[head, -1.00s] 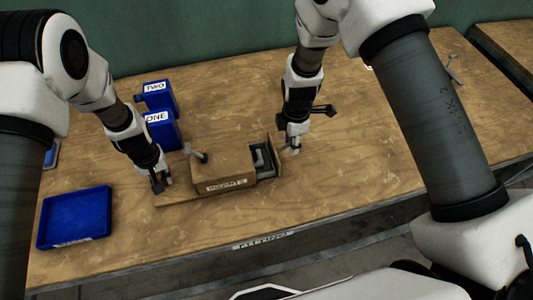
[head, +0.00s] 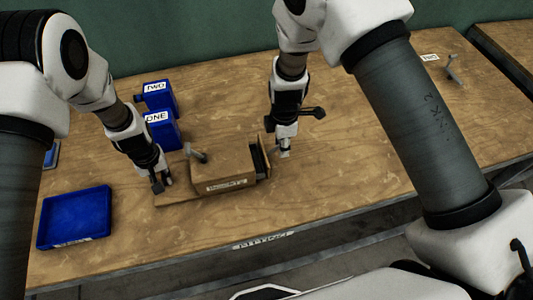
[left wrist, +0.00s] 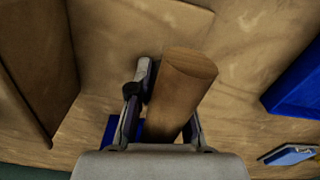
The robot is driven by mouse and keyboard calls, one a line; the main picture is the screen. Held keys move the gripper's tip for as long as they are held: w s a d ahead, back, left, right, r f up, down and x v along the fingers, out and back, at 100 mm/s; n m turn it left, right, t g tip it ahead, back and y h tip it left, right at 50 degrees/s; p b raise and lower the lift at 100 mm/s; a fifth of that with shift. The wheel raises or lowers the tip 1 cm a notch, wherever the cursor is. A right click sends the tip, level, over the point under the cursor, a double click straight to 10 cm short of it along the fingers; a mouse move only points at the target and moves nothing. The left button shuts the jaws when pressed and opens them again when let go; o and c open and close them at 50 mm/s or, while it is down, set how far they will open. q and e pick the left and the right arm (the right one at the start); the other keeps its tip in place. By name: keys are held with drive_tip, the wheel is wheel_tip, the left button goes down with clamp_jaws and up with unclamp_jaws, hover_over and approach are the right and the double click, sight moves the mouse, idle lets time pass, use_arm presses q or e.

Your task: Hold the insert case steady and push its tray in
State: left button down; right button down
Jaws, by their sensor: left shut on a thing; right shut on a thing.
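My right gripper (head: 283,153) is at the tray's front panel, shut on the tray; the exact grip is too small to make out.
Blue bins marked ONE (head: 160,130) and TWO (head: 158,96) stand behind the case. A shallow blue tray (head: 74,217) lies at the left. A grey lever (head: 196,154) stands up by the case.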

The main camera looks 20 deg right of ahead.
drive_tip(key=shift+a, duration=1.45)
drive_tip(key=c, duration=0.7)
unclamp_jaws()
drive_tip(key=shift+r, duration=0.1)
use_arm(q)
drive_tip(key=c, duration=1)
unclamp_jaws()
use_arm(e)
wheel_tip(320, 180, up, 12)
drive_tip(key=shift+f, duration=0.1)
